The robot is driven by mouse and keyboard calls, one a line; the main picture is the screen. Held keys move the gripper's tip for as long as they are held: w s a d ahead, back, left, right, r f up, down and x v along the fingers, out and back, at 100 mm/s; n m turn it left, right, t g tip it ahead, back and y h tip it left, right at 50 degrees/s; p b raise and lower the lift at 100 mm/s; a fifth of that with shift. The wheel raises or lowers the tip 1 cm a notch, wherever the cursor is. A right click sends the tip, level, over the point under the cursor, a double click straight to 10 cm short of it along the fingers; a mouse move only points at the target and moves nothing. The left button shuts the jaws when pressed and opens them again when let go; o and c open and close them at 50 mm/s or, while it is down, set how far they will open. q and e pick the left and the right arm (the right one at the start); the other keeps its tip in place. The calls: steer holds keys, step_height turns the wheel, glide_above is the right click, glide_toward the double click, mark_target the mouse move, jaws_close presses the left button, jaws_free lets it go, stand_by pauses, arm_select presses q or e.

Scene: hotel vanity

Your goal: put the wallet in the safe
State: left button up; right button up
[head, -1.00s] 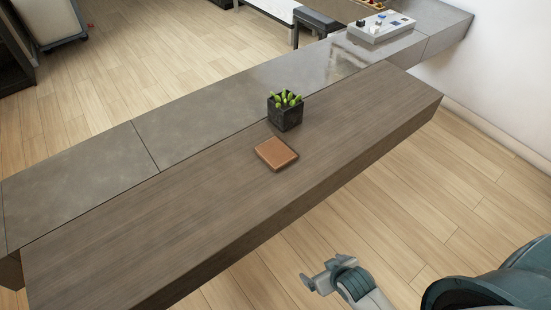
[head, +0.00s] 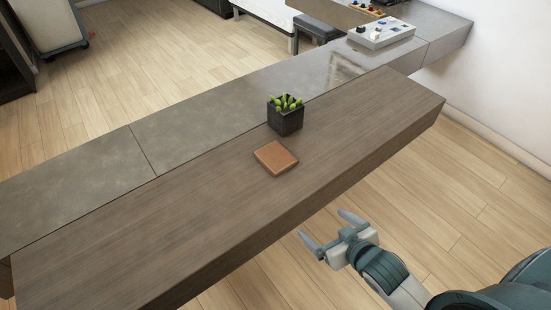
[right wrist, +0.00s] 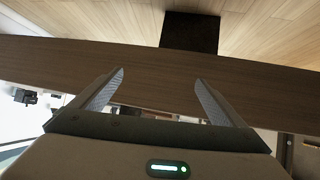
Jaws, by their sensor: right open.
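The wallet (head: 275,157), a flat tan-brown rectangle, lies on the dark wooden counter (head: 150,235) in the head view, just in front of a potted plant. My right gripper (head: 323,224) is open and empty, off the counter's near edge, to the lower right of the wallet and apart from it. Its two spread fingers also show in the right wrist view (right wrist: 160,80), with a brown wooden band behind them. I cannot make out the wallet in that view. No safe can be made out in these frames. My left gripper is out of view.
A black square pot with a green plant (head: 285,118) stands right behind the wallet. A grey slab (head: 215,112) runs along the counter's far side, with a white panel with knobs (head: 381,33) at its far right. The counter left of the wallet is clear.

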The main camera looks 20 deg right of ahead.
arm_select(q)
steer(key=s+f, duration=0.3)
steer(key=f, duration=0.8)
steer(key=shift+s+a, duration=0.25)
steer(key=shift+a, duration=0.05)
arm_select(e)
steer(key=w+r+n+t+y, duration=0.1)
steer(key=w+r+t+y, duration=0.2)
steer(key=r, duration=0.6)
steer(key=shift+w+a+n+t+y, duration=0.3)
steer(key=shift+w+n+t+y, duration=0.1)
steer(key=shift+w, duration=0.8)
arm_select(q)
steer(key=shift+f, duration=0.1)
arm_select(e)
steer(key=shift+w, duration=0.1)
glide_toward(280, 162)
steer(key=x, duration=0.4)
steer(key=shift+w+a+p, duration=0.1)
steer(key=shift+w+p, duration=0.2)
steer(key=shift+w+a+f, duration=0.1)
steer(key=shift+w+f, duration=0.05)
steer(key=shift+w, duration=0.25)
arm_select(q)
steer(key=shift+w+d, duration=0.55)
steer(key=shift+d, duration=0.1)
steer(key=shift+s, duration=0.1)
